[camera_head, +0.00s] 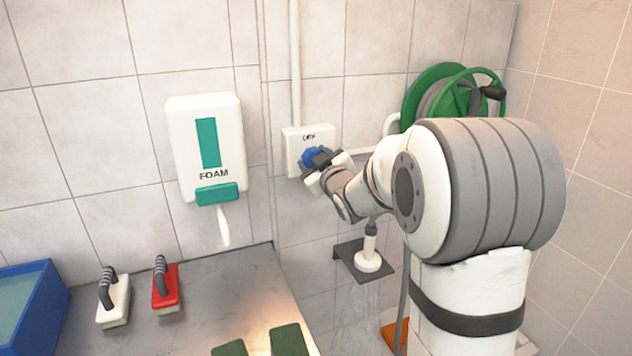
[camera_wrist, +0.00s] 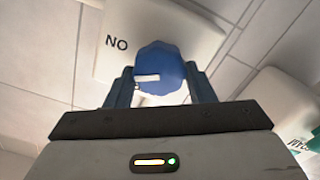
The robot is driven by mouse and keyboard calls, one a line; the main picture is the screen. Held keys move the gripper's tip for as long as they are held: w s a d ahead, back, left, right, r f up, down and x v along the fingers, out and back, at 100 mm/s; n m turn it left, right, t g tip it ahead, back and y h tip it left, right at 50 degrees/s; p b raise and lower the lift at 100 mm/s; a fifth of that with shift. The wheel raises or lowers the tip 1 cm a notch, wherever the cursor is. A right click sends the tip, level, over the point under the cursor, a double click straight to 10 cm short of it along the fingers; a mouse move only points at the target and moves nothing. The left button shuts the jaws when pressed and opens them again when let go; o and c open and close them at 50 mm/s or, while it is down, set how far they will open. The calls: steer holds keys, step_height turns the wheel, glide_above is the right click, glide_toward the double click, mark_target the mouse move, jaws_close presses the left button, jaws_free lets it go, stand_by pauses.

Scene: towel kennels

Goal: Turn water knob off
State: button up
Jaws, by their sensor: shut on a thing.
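The blue water knob (camera_head: 313,156) sits on a white wall box (camera_head: 296,143) below a vertical white pipe. My gripper (camera_head: 322,163) is at the knob, its fingers shut on it. In the wrist view the knob (camera_wrist: 160,62) sits between my two dark fingertips (camera_wrist: 161,86). A short white mark on the knob points left in that view, and letters reading "NO" show beside it on the box. Small lettering above the knob in the head view is hard to read. Water sprays down from a white shower head (camera_head: 368,262) on a dark bracket.
A green hose reel (camera_head: 432,90) hangs behind my arm. A foam dispenser (camera_head: 207,148) is on the wall at left. White (camera_head: 114,300) and red (camera_head: 166,292) brushes lie on the grey counter (camera_head: 220,290). A blue basin (camera_head: 45,310) stands at far left.

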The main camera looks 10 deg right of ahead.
steer(key=shift+a+f+n+b, duration=0.1)
steer(key=shift+f+n+b, duration=0.05)
steer(key=shift+n+b, duration=3.3)
steer(key=shift+a+f+n+b, duration=0.15)
steer(key=shift+n+b, duration=2.5)
steer(key=shift+b, duration=1.45)
steer(key=shift+d, duration=0.1)
steer(key=o, duration=1)
steer(key=shift+c, duration=0.2)
steer(key=s+d, duration=0.1)
steer(key=s, duration=0.6)
steer(key=shift+s+d, duration=0.25)
steer(key=shift+s, duration=0.1)
